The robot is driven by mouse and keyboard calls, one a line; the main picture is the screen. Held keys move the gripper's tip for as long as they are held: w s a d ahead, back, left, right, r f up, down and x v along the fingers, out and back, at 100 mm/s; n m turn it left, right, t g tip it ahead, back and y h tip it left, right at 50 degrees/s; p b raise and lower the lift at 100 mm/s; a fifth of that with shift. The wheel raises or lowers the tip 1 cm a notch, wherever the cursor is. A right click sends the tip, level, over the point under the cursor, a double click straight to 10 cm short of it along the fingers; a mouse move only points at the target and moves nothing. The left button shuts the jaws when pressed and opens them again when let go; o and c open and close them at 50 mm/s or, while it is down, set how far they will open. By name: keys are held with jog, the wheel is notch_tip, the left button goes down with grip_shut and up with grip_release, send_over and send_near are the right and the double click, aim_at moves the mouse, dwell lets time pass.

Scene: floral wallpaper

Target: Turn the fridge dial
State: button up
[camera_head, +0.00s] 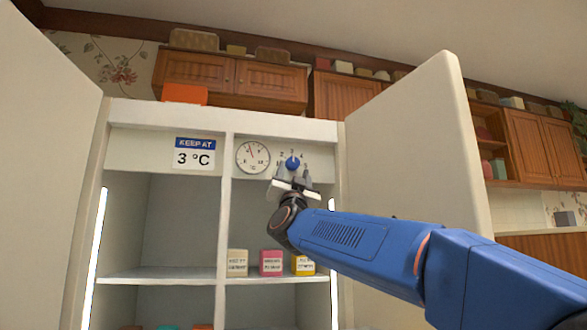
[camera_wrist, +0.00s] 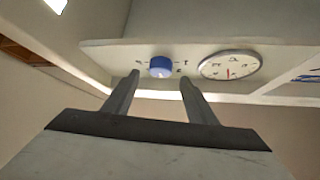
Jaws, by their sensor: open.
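The fridge dial (camera_head: 292,163) is a small blue knob with printed numbers around it, on the fridge's upper panel. A round white gauge (camera_head: 253,157) with a red needle is to its left, and a sign (camera_head: 195,153) reads "KEEP AT 3 °C". My gripper (camera_head: 292,176) is open just below the dial in the head view. In the wrist view the blue dial (camera_wrist: 161,67) shows beyond and between the two fingertips (camera_wrist: 160,82). I see no contact with the dial. The dial's exact setting is too small to read.
The fridge's doors stand open on the left (camera_head: 50,130) and right (camera_head: 415,150). Its shelf (camera_head: 160,275) holds small labelled boxes, among them a pink one (camera_head: 271,262). An orange box (camera_head: 184,94) sits on top. Wooden cabinets (camera_head: 235,80) hang behind.

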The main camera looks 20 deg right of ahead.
aim_at(293, 163)
jog(key=shift+x, duration=1.75)
jog(key=shift+c, duration=0.4)
jog(key=c, duration=1)
jog(key=shift+a+m+h, duration=0.15)
jog(key=shift+m+h, duration=0.15)
jog(key=shift+m, duration=0.1)
jog(key=m+g+h, duration=0.1)
jog(key=m, duration=0.1)
jog(key=m+g+h, duration=0.1)
jog(key=m+h, duration=0.1)
jog(key=m+g+h, duration=0.1)
jog(key=m, duration=0.1)
jog(key=shift+a+r, duration=0.1)
jog(key=shift+a, duration=0.2)
jog(key=shift+a+r+m+g+h, duration=0.15)
jog(key=shift+m+g+h, duration=0.65)
jog(key=shift+m+g, duration=0.9)
jog(key=shift+a+r+m+g+h, duration=0.15)
jog(key=shift+m+g+h, duration=0.85)
jog(key=shift+m, duration=1.1)
jog(key=shift+d, duration=0.1)
